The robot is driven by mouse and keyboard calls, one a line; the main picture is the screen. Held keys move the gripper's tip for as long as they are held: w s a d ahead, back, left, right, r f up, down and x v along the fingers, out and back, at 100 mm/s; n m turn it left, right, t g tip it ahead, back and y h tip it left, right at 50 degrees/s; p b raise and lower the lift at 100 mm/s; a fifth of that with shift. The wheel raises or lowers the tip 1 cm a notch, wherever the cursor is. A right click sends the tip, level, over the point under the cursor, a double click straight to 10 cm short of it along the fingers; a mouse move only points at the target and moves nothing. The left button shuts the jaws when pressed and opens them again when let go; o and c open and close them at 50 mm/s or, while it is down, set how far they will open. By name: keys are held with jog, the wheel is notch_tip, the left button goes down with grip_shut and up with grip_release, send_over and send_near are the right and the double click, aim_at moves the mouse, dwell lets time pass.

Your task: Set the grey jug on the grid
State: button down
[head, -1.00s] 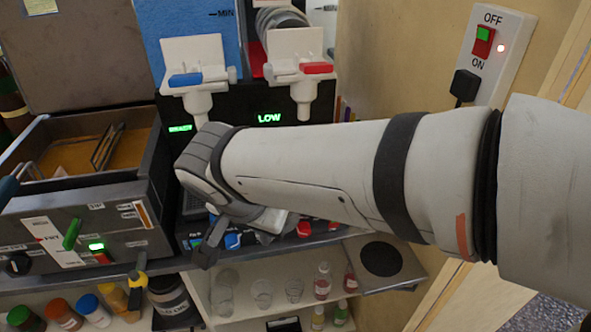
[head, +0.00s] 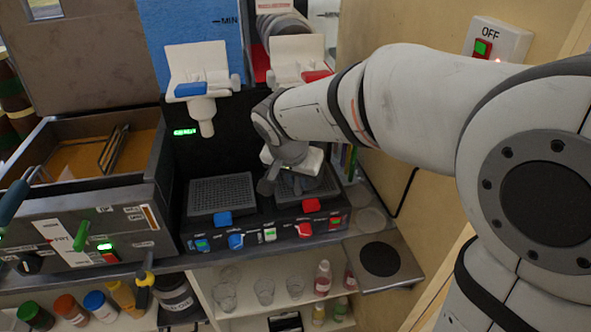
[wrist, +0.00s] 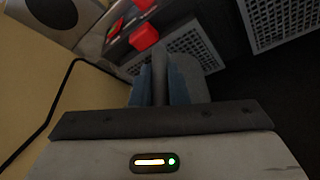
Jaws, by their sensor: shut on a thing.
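My gripper (head: 282,180) is over the right-hand grid (head: 325,187), under the dispenser with the red lever. In the wrist view its two bluish pads are shut on a narrow grey part of the grey jug (wrist: 160,75). In the head view the jug (head: 297,186) is a small blue-grey shape below my wrist, mostly hidden by it. It is at or just above the right grid; I cannot tell whether it touches. The left grid (head: 220,192) is bare, and it also shows in the wrist view (wrist: 283,20).
Dispenser spouts hang above both grids, the blue-levered one (head: 205,85) at left. Red and blue switches (head: 235,240) line the machine's front. A plate with a dark disc (head: 380,259) is at right; glasses (head: 264,290) stand on the shelf below.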

jog(key=shift+s+f, duration=0.15)
jog(key=shift+f, duration=0.15)
jog(key=c, duration=1.4)
grip_release()
jog(key=shift+r, duration=0.2)
jog(key=v, duration=1.2)
jog(key=s+d+f+n, duration=0.1)
jog(key=s+d+f, duration=0.3)
jog(key=d, duration=0.2)
jog(key=s+d+f+n+g+y, duration=0.1)
jog(key=s+d+f, duration=0.3)
jog(key=d, duration=0.3)
jog(key=s+d+f+n, duration=0.1)
jog(key=s+d+f, duration=0.2)
jog(key=d, duration=0.3)
jog(key=shift+s+d+f+n+g, duration=0.3)
jog(key=shift+s+f, duration=0.1)
jog(key=shift+s, duration=0.2)
